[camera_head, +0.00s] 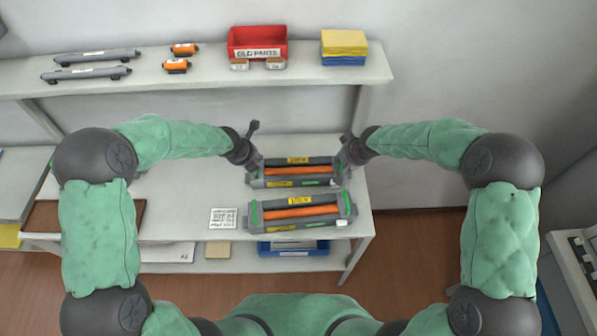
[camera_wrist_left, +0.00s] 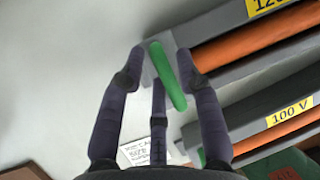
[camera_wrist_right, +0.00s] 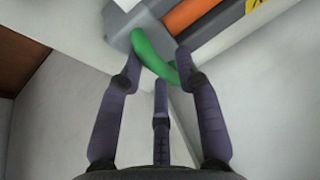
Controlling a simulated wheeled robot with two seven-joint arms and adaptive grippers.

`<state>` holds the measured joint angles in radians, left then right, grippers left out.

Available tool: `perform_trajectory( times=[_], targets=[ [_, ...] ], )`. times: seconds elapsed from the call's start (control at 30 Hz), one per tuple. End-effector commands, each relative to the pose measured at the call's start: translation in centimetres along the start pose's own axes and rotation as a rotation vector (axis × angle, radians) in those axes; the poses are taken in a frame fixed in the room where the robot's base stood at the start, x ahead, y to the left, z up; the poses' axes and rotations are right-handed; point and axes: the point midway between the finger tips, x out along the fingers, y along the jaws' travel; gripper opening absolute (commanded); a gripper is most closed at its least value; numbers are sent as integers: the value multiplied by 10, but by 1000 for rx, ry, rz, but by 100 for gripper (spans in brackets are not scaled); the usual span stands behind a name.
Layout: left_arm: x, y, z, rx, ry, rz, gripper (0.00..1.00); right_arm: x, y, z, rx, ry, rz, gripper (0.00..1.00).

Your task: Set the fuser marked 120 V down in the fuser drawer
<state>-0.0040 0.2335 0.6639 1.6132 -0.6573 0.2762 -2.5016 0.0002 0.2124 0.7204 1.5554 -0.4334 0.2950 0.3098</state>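The fuser marked 120 V (camera_head: 295,171) is the farther of two grey fusers with orange rollers on the white table. In the left wrist view its label (camera_wrist_left: 266,6) is partly cut off. My left gripper (camera_head: 254,168) is at its left end; in the left wrist view the open fingers (camera_wrist_left: 160,62) straddle its green handle. My right gripper (camera_head: 345,160) is at its right end; in the right wrist view the open fingers (camera_wrist_right: 158,62) straddle the other green handle (camera_wrist_right: 152,52). Neither looks closed on it. No fuser drawer can be made out for certain.
A second fuser (camera_head: 300,211), marked 100 V, lies just in front. A printed card (camera_head: 223,218) lies left of it. A blue tray (camera_head: 293,248) is on the lower shelf. A pale machine (camera_head: 573,262) stands at the right edge. The upper shelf holds a red bin (camera_head: 257,42).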

Motion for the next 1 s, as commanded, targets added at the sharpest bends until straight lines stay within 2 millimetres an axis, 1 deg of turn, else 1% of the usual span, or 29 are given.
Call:
perform_trajectory(
  times=[0.03,0.07,0.1,0.13,0.67,1.0],
  targets=[
    [0,0,0,0,0,0,23,0,0,0,0,0,0,23],
    [0,0,0,0,0,0,14,0,0,0,0,0,0,14],
    [0,0,0,0,0,0,3,0,0,0,0,0,0,3],
    [0,0,0,0,0,0,0,0,0,0,0,0,0,0],
    [-4,-2,2,2,-3,-2,0,-4,-1,-4,0,7,-1,0],
    [-19,-5,8,3,-3,-2,0,-20,-5,-11,0,9,-1,0]
  ],
)
